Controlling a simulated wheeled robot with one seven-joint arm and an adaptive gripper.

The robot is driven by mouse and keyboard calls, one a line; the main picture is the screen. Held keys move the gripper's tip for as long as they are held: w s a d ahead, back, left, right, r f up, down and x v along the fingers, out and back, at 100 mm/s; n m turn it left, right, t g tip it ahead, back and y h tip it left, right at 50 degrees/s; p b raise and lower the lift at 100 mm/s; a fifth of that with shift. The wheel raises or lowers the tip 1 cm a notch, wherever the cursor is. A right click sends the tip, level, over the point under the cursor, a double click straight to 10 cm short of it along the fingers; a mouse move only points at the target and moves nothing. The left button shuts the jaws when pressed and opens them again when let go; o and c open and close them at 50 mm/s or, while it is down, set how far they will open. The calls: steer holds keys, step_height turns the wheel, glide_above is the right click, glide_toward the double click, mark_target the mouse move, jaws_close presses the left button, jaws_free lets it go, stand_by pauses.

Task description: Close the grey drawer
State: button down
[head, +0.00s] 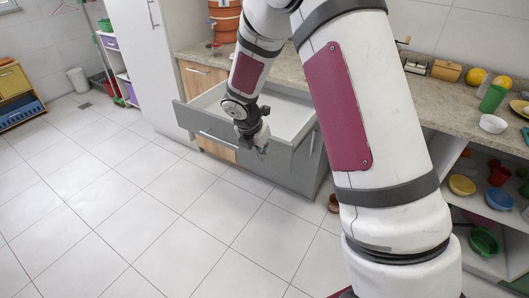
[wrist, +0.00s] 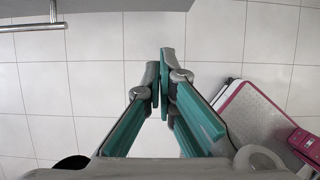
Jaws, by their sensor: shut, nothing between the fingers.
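The grey drawer (head: 283,168) is pulled out from under the counter in the head view, and its white inside shows behind the front panel. Part of it is hidden by my arm. My gripper (head: 262,147) is in front of the drawer's front panel, near its middle; whether it touches cannot be told. In the wrist view my gripper (wrist: 162,80) has its teal-padded fingers shut together with nothing between them. A metal bar handle (wrist: 30,27) and a grey edge show at the top of that view, apart from the fingers.
The stone counter (head: 455,95) above holds fruit, a green cup and a white bowl (head: 493,124) at the right. Open shelves below hold coloured dishes. A small brown object (head: 334,203) is on the floor by the drawer. The tiled floor (head: 110,210) at left is clear.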

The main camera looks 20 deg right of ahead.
mark_target(273, 157)
steer(key=shift+w+d+f, duration=0.7)
steer(key=shift+d+f, duration=0.3)
steer(key=shift+f, duration=0.45)
steer(key=shift+w+d+f, duration=0.75)
steer(key=shift+d+f, duration=0.3)
steer(key=shift+f, duration=0.35)
steer(key=shift+w+d+f, duration=0.7)
steer(key=shift+d+f, duration=0.3)
steer(key=shift+f, duration=0.45)
steer(key=shift+d, duration=0.1)
